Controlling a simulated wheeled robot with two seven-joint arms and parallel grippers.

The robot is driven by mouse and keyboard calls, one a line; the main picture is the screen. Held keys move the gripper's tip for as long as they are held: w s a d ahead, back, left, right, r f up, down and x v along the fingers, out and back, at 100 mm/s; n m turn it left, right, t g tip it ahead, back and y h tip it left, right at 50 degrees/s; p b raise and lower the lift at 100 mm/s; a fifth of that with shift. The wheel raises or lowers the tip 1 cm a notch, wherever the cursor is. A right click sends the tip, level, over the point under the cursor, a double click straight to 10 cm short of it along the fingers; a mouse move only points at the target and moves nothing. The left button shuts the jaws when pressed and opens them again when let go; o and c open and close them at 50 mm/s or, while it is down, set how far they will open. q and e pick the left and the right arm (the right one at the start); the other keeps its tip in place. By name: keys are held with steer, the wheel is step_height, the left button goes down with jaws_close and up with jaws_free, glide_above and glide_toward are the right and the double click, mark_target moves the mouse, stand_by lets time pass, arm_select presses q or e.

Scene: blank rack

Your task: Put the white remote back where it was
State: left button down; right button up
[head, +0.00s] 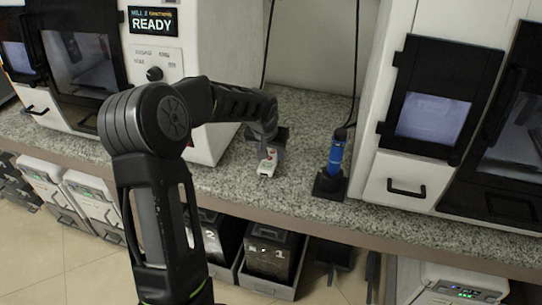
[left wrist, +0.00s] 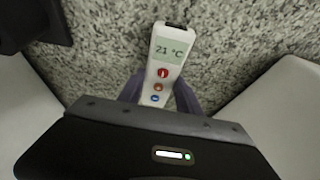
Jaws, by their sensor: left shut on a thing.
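The white remote (head: 267,164) has a small screen and coloured buttons. In the left wrist view the remote (left wrist: 164,62) shows "21 °C" on its screen, with a red, an orange and a blue button below. My left gripper (head: 270,150) is shut on the remote's near end, over the granite counter (head: 230,180) between two white machines. The gripper's fingers (left wrist: 158,100) lie on both sides of the remote in the left wrist view. I cannot tell whether the remote touches the counter. My right gripper is not in view.
A blue cylindrical tool (head: 336,152) stands in a black holder (head: 329,185) to the right, with a cable above. White machines (head: 408,190) flank the counter. Grey bins (head: 270,285) sit below the counter edge. The counter between gripper and blue tool is clear.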

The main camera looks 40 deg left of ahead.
arm_select(q)
steer(key=shift+f, duration=0.8)
steer(key=shift+f, duration=0.25)
steer(key=c, duration=0.8)
jaws_free()
steer(key=shift+r, duration=0.1)
steer(key=shift+r, duration=0.1)
steer(key=shift+r, duration=0.15)
steer(key=v, duration=1.1)
steer(key=shift+s+d+r, duration=0.1)
steer(key=shift+s+r, duration=0.15)
steer(key=shift+r, duration=0.1)
